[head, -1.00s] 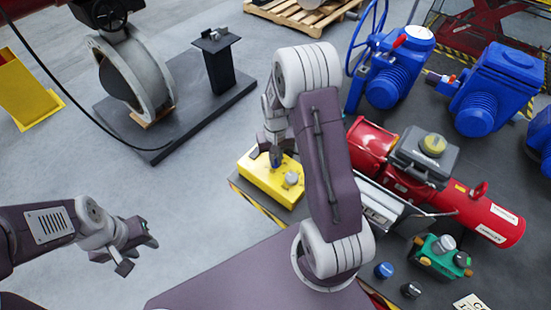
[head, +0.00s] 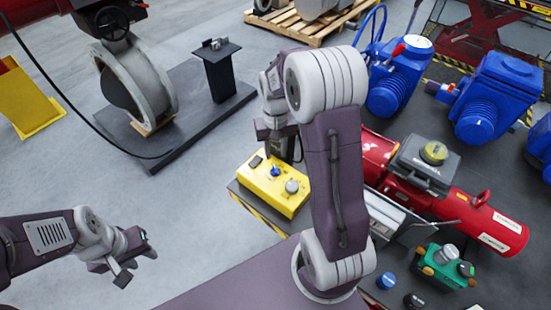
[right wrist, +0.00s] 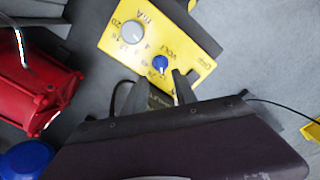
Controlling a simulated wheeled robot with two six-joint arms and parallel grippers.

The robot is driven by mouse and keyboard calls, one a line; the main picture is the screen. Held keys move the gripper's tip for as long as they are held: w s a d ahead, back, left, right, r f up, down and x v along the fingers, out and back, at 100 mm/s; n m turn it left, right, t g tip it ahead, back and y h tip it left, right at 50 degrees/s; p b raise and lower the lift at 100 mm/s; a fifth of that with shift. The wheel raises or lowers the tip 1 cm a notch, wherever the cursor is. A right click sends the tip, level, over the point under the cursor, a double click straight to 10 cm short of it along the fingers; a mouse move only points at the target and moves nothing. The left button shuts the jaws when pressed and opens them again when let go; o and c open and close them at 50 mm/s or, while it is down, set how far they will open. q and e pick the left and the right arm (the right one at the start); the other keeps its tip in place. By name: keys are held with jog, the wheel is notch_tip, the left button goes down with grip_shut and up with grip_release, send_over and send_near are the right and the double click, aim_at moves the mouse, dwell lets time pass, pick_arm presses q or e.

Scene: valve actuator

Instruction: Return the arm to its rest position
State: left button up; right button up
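My right gripper (head: 281,150) hangs above and behind the yellow control box (head: 265,195), apart from it. In the right wrist view its two fingers (right wrist: 150,88) stand apart with nothing between them. The box's blue knob (head: 275,171) and grey knob (head: 292,186) are both uncovered; they also show in the right wrist view as the blue knob (right wrist: 160,63) and grey knob (right wrist: 131,33). My left gripper (head: 130,263) is open and empty over the bare floor at the left.
A red actuator cylinder (head: 470,220) lies right of my right arm. A green device (head: 440,265) and small caps (head: 386,281) lie in front of it. Blue actuators (head: 490,95) stand behind. A grey valve (head: 135,85) stands on a dark base at back left. Floor between is clear.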

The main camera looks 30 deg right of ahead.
jog(key=shift+r, duration=0.1)
dwell(0.4)
jog(key=s+a+f+n+t, duration=0.1)
jog(key=s+a+n, duration=0.2)
jog(key=s+a, duration=0.5)
jog(key=s, duration=0.4)
jog(key=shift+s, duration=0.2)
jog(key=shift+s+a, duration=0.1)
jog(key=shift+s, duration=0.05)
dwell(0.5)
